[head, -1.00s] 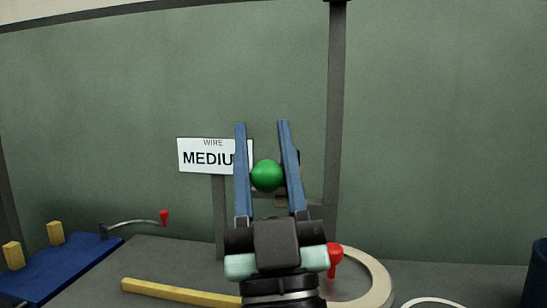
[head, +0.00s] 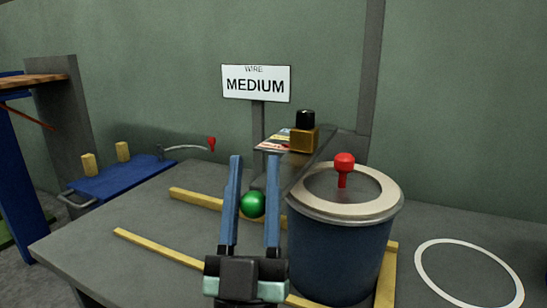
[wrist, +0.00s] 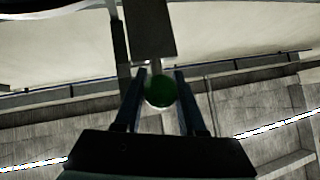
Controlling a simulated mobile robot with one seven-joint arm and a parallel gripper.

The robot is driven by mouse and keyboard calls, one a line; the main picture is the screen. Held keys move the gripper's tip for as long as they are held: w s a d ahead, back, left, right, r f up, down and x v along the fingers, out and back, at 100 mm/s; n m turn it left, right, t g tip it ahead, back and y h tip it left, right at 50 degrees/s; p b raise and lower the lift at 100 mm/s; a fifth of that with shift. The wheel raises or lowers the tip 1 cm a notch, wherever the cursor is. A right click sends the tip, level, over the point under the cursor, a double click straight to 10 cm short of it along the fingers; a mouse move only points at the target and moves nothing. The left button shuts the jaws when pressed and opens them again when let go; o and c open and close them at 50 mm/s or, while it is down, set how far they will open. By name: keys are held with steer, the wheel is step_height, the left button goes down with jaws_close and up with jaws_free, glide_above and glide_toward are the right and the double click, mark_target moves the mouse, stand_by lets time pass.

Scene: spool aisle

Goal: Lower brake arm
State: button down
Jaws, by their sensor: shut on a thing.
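A green ball knob (head: 252,204) sits between the two blue fingers of my gripper (head: 252,188) in the head view, and the gripper is shut on it. The same knob shows in the wrist view (wrist: 160,91) between the fingertips. A grey bar (head: 302,166) slopes down from the post behind toward the knob and looks like the brake arm. A brown block with a black top (head: 304,138) sits on its upper part. The joint between bar and knob is partly hidden. The knob is beside a dark blue drum (head: 335,258) with a cream rim.
A red knob (head: 344,162) stands up at the drum's top. Yellow rails (head: 160,249) lie on the grey table, and a white ring (head: 468,272) marks it at right. A "WIRE MEDIUM" sign (head: 256,84) stands behind. A blue platform (head: 130,181) with yellow blocks is at left.

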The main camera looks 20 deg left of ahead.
steer(key=shift+s+a+f, duration=0.2)
steer(key=shift+s+a, duration=0.1)
steer(key=c, duration=0.6)
jaws_free()
steer(key=shift+o, duration=0.4)
steer(key=shift+w, duration=0.1)
steer(key=shift+d+f, duration=0.1)
steer(key=shift+f, duration=0.05)
steer(key=shift+f, duration=0.2)
steer(key=shift+s+v, duration=0.25)
steer(key=shift+v, duration=3.3)
steer(key=shift+r, duration=0.25)
